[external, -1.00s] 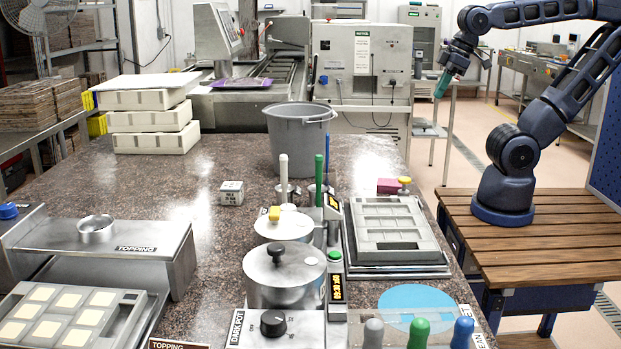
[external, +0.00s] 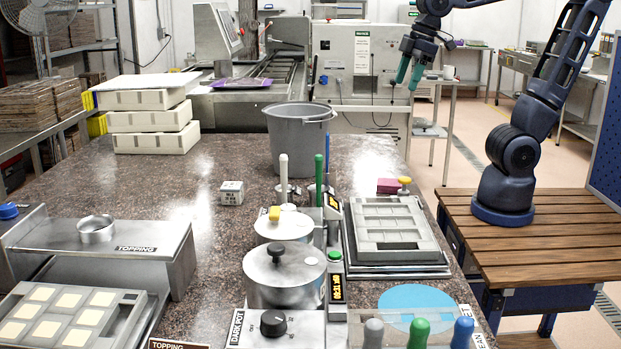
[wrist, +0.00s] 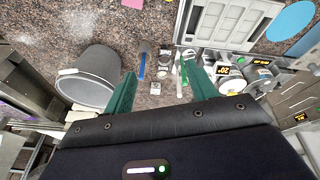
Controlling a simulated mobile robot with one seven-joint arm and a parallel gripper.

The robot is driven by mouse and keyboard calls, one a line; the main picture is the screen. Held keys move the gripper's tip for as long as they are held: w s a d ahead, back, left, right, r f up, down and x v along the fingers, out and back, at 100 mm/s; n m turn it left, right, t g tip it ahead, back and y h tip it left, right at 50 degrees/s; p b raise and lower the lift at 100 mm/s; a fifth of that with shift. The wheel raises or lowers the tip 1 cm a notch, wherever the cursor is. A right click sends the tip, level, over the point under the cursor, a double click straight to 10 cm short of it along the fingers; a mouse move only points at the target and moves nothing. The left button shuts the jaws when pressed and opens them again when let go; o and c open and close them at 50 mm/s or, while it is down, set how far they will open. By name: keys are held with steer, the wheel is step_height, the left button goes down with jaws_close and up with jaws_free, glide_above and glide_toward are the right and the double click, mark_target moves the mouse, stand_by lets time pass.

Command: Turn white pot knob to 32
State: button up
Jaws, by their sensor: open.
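My gripper (external: 410,78) hangs in the air at the upper right of the external view, beyond the worktop's right edge, pointing down. Its teal fingers (wrist: 162,78) are apart and empty in the wrist view. A silver pot with a yellow lid handle (external: 274,213), likely the white pot, stands behind the dark pot (external: 285,285). I cannot make out the white pot's knob; the dark pot in front probably hides it in the external view. The black knob (external: 273,322) in front belongs to the panel labelled DARK POT. Small lit displays (external: 337,288) stand beside the pots; their digits are unclear.
A grey bucket (external: 297,140) stands behind the pots. White and green upright handles (external: 319,180) rise between them. A grey mould tray (external: 395,230) lies to the right. Coloured handles (external: 418,333) stand at the front. The worktop left of the pots is mostly clear.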

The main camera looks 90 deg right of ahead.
steer(key=w+a+n+g, duration=0.1)
steer(key=w+a+n, duration=0.3)
steer(key=w, duration=0.5)
steer(key=n+g, duration=0.3)
steer(key=n, duration=0.5)
glide_above(287, 207)
step_height(287, 207, down, 14)
step_height(287, 207, down, 11)
steer(key=shift+d+r, duration=0.1)
steer(key=shift+r, duration=0.1)
steer(key=c, duration=1)
